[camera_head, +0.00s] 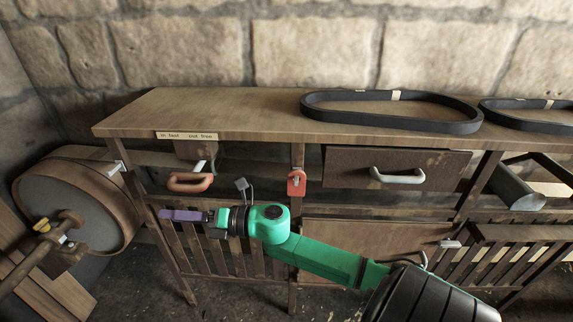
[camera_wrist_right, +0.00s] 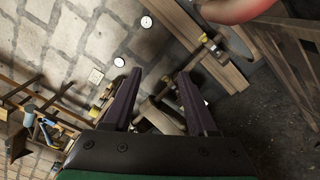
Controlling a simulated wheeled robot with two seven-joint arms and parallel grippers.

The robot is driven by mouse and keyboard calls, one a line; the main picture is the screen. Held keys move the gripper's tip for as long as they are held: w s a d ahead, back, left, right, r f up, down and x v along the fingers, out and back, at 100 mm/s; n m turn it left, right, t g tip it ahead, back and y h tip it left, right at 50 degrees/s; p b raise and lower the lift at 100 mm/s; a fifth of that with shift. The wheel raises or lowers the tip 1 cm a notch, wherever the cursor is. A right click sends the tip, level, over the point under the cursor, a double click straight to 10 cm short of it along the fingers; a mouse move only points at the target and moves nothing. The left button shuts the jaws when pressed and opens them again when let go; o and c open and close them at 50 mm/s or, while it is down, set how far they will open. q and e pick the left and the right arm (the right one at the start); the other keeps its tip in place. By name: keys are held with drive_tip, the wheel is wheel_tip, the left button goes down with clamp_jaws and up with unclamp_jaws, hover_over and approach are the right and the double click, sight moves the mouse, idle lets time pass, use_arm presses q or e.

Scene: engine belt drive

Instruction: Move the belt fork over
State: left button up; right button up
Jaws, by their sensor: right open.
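An orange-red loop handle (camera_head: 189,182), which looks like the belt fork's handle, hangs under the bench's front edge at the left, below a paper label (camera_head: 187,136). A dark wooden block (camera_head: 196,150) and a pale piece are just above it. My right gripper (camera_head: 170,215) points left, a little below the handle in the head view, and appears apart from it. In the wrist view its two purple fingers (camera_wrist_right: 160,85) are spread with nothing between them. A rounded red part (camera_wrist_right: 235,8) shows at that view's top edge; I cannot tell whether it is the handle. My left gripper is out of view.
A large drum pulley (camera_head: 75,207) with a shaft stands at the left. Black belts (camera_head: 392,112) lie on the bench top (camera_head: 240,108). A red tag-like part (camera_head: 296,182) hangs on a bench post. A drawer (camera_head: 398,168) and slatted lower rails are close behind my right arm.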

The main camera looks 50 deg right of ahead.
drive_tip(key=d+b+v, duration=0.1)
drive_tip(key=b+v, duration=0.1)
drive_tip(key=v, duration=1)
use_arm(q)
drive_tip(key=p, duration=0.3)
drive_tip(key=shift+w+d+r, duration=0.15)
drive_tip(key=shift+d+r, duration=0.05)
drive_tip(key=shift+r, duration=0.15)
use_arm(e)
drive_tip(key=d+f+m+h, duration=0.5)
drive_tip(key=d+f+m, duration=0.2)
drive_tip(key=f, duration=0.6)
drive_tip(key=s+d+f+m+h, duration=0.1)
drive_tip(key=d+f+m+h, duration=0.5)
drive_tip(key=f+m, duration=0.5)
wheel_tip(320, 180, down, 3)
drive_tip(key=shift+d+m+g, duration=0.4)
drive_tip(key=shift+d, duration=0.7)
